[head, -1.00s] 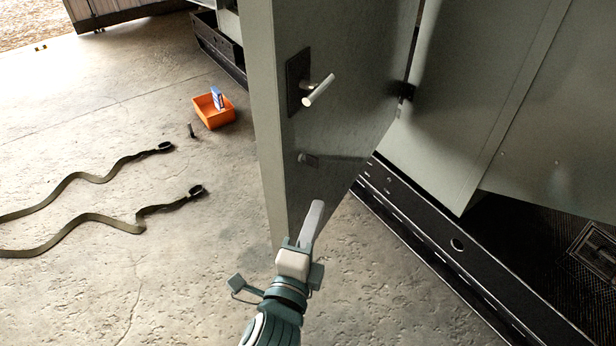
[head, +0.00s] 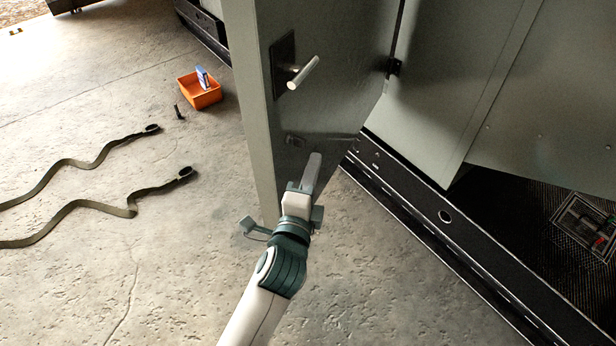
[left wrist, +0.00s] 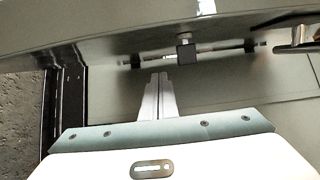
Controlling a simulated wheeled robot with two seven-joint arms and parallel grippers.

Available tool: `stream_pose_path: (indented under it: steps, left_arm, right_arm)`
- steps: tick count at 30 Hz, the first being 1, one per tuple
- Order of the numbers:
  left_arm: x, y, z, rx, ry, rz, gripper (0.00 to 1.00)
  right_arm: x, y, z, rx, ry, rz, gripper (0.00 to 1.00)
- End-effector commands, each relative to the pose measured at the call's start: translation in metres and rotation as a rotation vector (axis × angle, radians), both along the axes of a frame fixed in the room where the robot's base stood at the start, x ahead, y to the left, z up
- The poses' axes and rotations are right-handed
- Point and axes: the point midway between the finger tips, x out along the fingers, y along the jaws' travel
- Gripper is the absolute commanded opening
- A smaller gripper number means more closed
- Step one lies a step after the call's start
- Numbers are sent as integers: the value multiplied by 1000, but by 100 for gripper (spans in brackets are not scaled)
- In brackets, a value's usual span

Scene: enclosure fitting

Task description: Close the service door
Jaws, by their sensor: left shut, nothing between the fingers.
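The service door (head: 340,70) is a grey-green panel standing open, its edge toward the left and its hinge side by the enclosure. A lever handle (head: 303,73) on a dark plate sticks out from its face. My left gripper (head: 312,165) is shut and empty, in front of the door's lower part, below the handle. I cannot tell whether it touches the panel. In the left wrist view the shut fingers (left wrist: 160,88) point at a grey panel with a dark latch fitting (left wrist: 186,52). My right gripper is not in view.
The enclosure (head: 450,80) stands on a black base rail (head: 445,217) at right, with a dark opening above it. An orange bin (head: 200,93) holding a blue-and-white box is on the floor at left. Two straps (head: 100,218) lie on the concrete.

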Motion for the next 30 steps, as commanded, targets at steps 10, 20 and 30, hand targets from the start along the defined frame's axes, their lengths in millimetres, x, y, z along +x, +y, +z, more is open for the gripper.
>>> stream_pose_path:
  steps: [10,20,30]
  left_arm:
    - [37,19,2,2,-1,0,0]
    - [42,30,0,-1,0,0,0]
    - [42,31,0,0,0,-1,0]
  right_arm:
    - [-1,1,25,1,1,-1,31]
    - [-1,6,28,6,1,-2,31]
    - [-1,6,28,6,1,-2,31]
